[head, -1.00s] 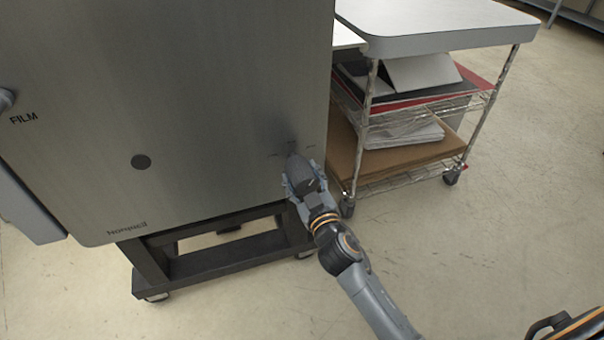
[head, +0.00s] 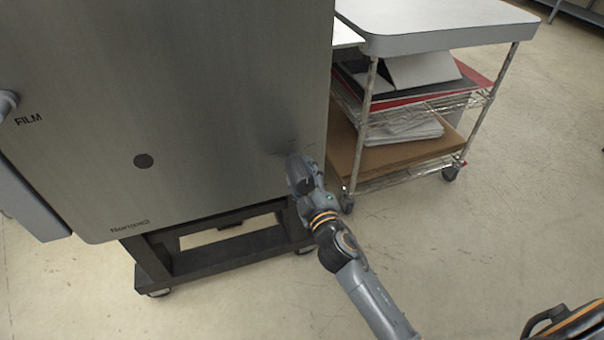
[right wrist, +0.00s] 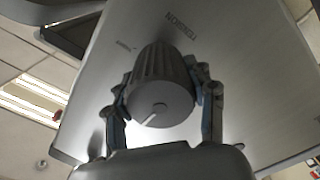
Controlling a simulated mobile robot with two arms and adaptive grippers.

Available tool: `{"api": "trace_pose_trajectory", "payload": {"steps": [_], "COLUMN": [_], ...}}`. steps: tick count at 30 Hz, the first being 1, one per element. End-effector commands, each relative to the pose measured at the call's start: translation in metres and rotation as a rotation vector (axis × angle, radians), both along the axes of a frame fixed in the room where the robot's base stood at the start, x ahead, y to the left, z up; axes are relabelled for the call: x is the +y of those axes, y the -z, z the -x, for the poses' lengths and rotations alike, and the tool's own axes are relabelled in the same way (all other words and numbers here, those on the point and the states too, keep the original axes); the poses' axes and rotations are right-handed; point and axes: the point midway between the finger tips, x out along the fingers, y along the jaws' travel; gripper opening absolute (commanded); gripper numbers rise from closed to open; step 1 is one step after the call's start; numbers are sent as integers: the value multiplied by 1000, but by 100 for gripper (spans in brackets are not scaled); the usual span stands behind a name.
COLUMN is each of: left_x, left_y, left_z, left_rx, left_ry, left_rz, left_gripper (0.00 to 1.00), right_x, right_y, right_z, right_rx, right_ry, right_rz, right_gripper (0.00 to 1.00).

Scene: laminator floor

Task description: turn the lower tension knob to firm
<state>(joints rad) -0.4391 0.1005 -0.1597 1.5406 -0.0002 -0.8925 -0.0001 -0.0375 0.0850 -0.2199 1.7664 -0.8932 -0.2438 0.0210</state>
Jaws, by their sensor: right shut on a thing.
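The grey ribbed tension knob (right wrist: 160,85) is on the machine's brushed-metal panel (head: 220,110), below lettering that reads TENSION, turned over in the right wrist view (right wrist: 181,26). A white pointer line on the knob's face slants toward the lower left in that view. A small mark beside the knob is too small to read. My right gripper (head: 294,160) is at the panel's lower right corner, shut on the knob, with one finger on each side in the right wrist view (right wrist: 160,97). In the head view the gripper hides the knob. My left gripper is not in view.
A wheeled wire cart (head: 440,40) with paper and boards stands close to the right of the machine. The machine rests on a dark wheeled stand (head: 225,255). Floor in front is clear.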

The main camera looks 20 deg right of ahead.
Motion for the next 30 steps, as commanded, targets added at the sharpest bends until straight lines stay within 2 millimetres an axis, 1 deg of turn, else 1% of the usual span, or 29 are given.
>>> {"api": "trace_pose_trajectory", "payload": {"steps": [12, 13, 14, 15, 16, 26, 29, 30], "left_x": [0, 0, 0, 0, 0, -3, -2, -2], "left_y": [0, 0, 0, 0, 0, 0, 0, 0], "left_z": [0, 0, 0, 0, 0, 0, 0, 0], "left_rx": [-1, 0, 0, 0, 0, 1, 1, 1], "left_ry": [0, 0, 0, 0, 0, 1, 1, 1], "left_rz": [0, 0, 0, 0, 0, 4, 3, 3], "left_gripper": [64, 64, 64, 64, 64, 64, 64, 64], "right_x": [1, 1, 1, 1, 1, 0, 0, 0], "right_y": [0, 0, 0, 0, 0, 0, 0, 1], "right_z": [0, 0, 0, 0, 0, 1, 8, 13], "right_rx": [-1, -1, -1, -1, -1, -1, 1, 1], "right_ry": [-2, -2, -2, -2, -1, -1, -1, -1], "right_rz": [6, 5, 5, 5, 5, 5, 4, 4], "right_gripper": [24, 59, 65, 74, 78, 78, 78, 78]}}
